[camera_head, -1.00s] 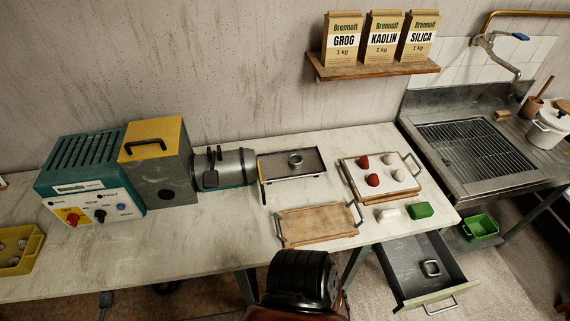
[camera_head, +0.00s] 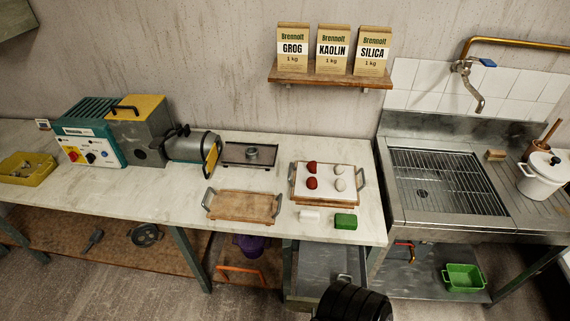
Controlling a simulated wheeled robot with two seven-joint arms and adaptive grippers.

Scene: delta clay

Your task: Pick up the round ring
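A small round grey ring (camera_head: 252,153) stands on a dark rectangular tray (camera_head: 232,163) on the worktable, just right of the machine's barrel. A second small metal piece (camera_head: 344,277), squarish in outline, lies in the open drawer under the table and is partly hidden at its lower side.
A teal and yellow machine (camera_head: 137,128) stands left of the ring. A wooden tray (camera_head: 242,206) lies in front, and a handled board (camera_head: 325,197) with red and white balls sits right. The open drawer (camera_head: 318,262) juts out below. A black ribbed shape (camera_head: 355,303) covers the bottom edge.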

